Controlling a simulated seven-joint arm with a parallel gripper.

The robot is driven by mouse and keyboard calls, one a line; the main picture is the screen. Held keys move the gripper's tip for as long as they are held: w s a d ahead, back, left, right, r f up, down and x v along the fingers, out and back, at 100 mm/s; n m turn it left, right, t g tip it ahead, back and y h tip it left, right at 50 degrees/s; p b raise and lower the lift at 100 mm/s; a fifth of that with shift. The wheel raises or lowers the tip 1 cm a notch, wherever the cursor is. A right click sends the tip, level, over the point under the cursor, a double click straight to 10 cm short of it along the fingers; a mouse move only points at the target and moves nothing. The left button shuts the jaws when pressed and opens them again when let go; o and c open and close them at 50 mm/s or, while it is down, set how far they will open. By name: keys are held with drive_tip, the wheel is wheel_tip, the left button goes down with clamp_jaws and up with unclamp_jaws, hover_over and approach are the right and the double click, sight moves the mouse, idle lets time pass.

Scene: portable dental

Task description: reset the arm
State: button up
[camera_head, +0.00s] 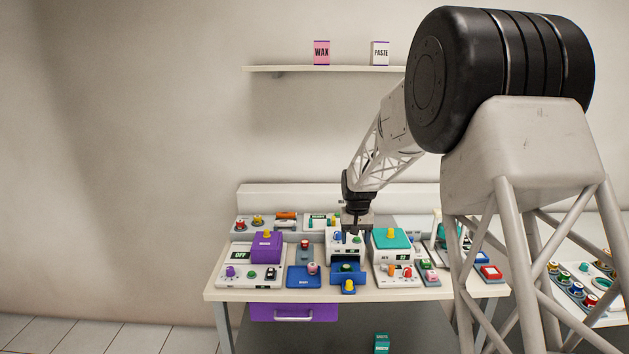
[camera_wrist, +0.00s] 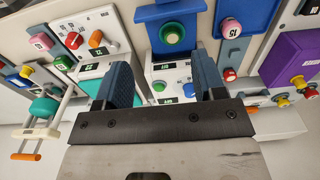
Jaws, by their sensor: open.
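My arm reaches down from the right in the head view, with my gripper (camera_head: 353,232) over the middle of the table (camera_head: 225,293). The gripper points down just above or in front of a white device with a blue drawer-like front (camera_head: 347,270). In the wrist view my gripper (camera_wrist: 164,78) shows two blue-grey fingers spread apart with nothing held between them. Whether the fingertips touch the panel cannot be told.
A purple-lidded device (camera_head: 266,246) stands left of my gripper and a teal-lidded one (camera_head: 391,240) right of it. Several small knobbed units crowd the table. A shelf (camera_head: 300,69) with wax (camera_head: 321,53) and paste (camera_head: 380,53) boxes is above.

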drive_tip(key=s+d+r, duration=0.1)
drive_tip(key=s+r, duration=0.4)
drive_tip(key=s, duration=0.4)
drive_tip(key=s+d+r+t, duration=0.1)
drive_tip(key=s+r, duration=0.3)
drive_tip(key=s, duration=0.5)
drive_tip(key=s+d+r, duration=0.2)
drive_tip(key=s+r, duration=0.3)
drive_tip(key=s, duration=0.4)
drive_tip(key=s+d+f+t, duration=0.1)
drive_tip(key=s+f, duration=0.1)
drive_tip(key=s, duration=2.6)
drive_tip(key=shift+s+d, duration=0.15)
drive_tip(key=shift+d, duration=0.1)
drive_tip(key=shift+f, duration=0.1)
drive_tip(key=shift+c, duration=0.5)
